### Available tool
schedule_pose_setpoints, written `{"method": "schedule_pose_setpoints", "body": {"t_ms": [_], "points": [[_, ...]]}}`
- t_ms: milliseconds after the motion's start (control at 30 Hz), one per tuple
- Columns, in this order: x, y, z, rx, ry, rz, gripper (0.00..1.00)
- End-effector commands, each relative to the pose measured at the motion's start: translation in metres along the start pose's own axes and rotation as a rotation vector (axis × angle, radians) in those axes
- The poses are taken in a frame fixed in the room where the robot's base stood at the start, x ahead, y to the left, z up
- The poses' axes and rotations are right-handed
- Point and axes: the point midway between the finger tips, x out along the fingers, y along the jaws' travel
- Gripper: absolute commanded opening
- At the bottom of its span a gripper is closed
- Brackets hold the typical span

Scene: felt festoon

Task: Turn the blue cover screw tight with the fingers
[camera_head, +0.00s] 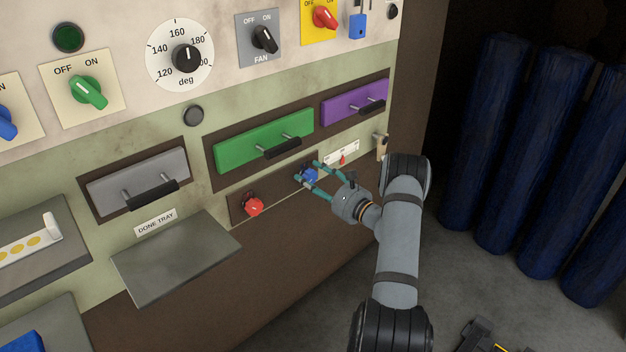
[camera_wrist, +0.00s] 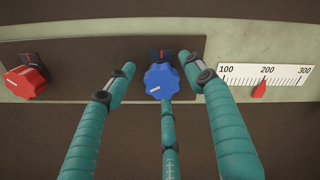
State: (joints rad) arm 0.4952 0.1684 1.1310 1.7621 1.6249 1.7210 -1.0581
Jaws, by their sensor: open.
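The blue cover screw (camera_head: 310,176) is a lobed knob on the dark brown plate below the green drawer. It also shows in the wrist view (camera_wrist: 161,80), with a small dark block bearing a red mark just above it. My gripper (camera_head: 312,178) reaches the knob from the lower right. In the wrist view my gripper (camera_wrist: 160,78) has its teal fingers spread, one on the left, one on the right and one below the knob. The side fingertips stand apart from the knob; the lower fingertip is close under it, and I cannot tell if it touches.
A red knob (camera_head: 253,206) sits left on the same plate (camera_head: 240,207). A white scale (camera_wrist: 264,76) with a red pointer is to the right. The green drawer (camera_head: 262,141) with its black handle is above. A metal tray (camera_head: 176,257) juts out at the lower left.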

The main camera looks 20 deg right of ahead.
Motion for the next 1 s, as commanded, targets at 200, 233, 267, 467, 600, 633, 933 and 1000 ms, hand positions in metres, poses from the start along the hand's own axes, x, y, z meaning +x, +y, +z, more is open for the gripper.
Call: {"method": "schedule_pose_setpoints", "body": {"t_ms": [200,233,267,467,600,633,933,1000], "points": [[-0.0003,0.0000,0.0000,0.000,0.000,0.000,0.50],[-0.0003,0.0000,-0.0001,0.000,0.000,0.000,0.48],[-0.0004,0.0000,-0.0001,0.000,0.000,0.000,0.46],[-0.0006,-0.0001,-0.0001,0.000,0.000,0.000,0.35],[-0.0005,-0.0004,0.0002,0.000,0.000,-0.001,0.27],[-0.0005,-0.0005,0.0002,0.000,-0.001,-0.001,0.25],[-0.0003,-0.0011,0.0008,0.000,-0.002,-0.002,0.10],[-0.0002,-0.0013,0.0011,0.002,-0.002,-0.002,0.10]]}}
